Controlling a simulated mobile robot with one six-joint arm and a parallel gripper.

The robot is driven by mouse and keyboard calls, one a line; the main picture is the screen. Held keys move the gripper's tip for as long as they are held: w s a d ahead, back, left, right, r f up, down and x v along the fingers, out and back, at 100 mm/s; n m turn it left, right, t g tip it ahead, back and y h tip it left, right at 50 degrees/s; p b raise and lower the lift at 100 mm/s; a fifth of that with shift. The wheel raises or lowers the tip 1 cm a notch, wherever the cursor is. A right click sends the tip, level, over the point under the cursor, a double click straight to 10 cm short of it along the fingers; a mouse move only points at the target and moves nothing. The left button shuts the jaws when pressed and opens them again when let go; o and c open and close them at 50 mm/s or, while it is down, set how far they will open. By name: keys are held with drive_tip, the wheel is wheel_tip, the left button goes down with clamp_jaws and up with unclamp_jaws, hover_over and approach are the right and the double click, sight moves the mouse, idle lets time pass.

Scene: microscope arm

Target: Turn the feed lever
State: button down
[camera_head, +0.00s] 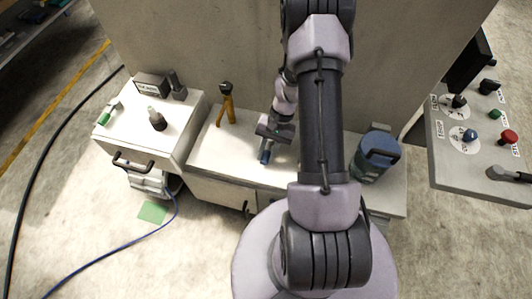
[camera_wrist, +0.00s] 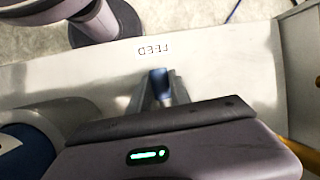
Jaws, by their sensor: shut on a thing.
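The feed lever (camera_wrist: 160,78) shows a blue end in the wrist view, near the printed FEED label (camera_wrist: 154,49). My gripper (camera_wrist: 163,95) is shut on it, with the grey fingers around and behind the blue end. In the head view the lever's blue end (camera_head: 265,157) sticks out below my gripper (camera_head: 269,145), over the white machine top in the middle. The lever's base and pivot are hidden by my gripper.
A yellow-handled tool (camera_head: 226,105) stands left of my gripper. A white box (camera_head: 180,125) with a knob is further left. A blue-lidded container (camera_head: 376,155) stands right of my arm. A control panel (camera_head: 475,165) with buttons and knobs is at the far right.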

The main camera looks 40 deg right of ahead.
drive_tip(key=c, duration=1.2)
unclamp_jaws()
drive_tip(key=shift+r, duration=0.1)
drive_tip(key=p+v, duration=0.4)
drive_tip(key=v, duration=0.8)
drive_tip(key=shift+d, duration=0.1)
